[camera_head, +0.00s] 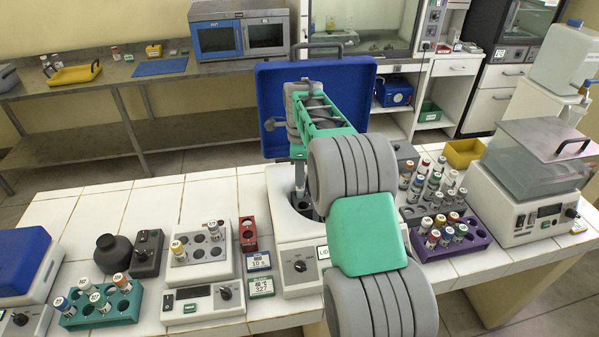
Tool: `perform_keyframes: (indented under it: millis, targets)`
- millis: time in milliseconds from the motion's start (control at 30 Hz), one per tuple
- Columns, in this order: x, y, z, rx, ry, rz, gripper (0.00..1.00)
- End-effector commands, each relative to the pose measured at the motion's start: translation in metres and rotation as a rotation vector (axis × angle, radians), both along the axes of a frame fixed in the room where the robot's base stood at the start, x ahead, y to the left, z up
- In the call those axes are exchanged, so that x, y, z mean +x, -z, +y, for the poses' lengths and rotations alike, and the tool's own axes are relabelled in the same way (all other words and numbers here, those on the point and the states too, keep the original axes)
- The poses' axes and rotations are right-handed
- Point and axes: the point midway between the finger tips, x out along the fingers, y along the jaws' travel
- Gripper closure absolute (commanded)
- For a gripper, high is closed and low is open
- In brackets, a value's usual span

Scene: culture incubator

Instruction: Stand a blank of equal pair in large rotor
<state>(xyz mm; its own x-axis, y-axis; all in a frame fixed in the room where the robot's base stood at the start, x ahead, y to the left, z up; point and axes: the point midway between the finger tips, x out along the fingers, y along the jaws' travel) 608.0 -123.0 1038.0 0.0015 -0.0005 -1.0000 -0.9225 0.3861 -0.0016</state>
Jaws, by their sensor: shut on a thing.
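The large centrifuge (285,250) stands mid-bench with its blue lid (275,95) raised behind it. Its round bowl (283,208) is open at the top, but my arm hides most of the rotor inside. My gripper (299,188) points down into the bowl. It is shut on a slim tube, which is mostly hidden; I cannot tell whether the tube is seated in a rotor hole. Several capped tubes stand in the grey rack (412,212) at the right, and others in the purple rack (427,254) in front of it.
A teal rack (75,322) and a white block unit (185,277) hold tubes at the left. A small red rack (248,240) stands close left of the centrifuge. A clear-lidded bath (530,190) and yellow bin (462,152) are at the right. A blue-lidded device (22,258) is far left.

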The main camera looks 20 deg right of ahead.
Motion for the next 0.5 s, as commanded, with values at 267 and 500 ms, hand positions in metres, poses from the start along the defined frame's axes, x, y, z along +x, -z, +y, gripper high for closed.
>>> perform_keyframes:
  millis: [267,500]
  targets:
    - [0.0001,0.0018,0.0001,0.0,0.0,0.0,1.0]
    - [0.0001,0.0081,0.0001,0.0,0.0,0.0,1.0]
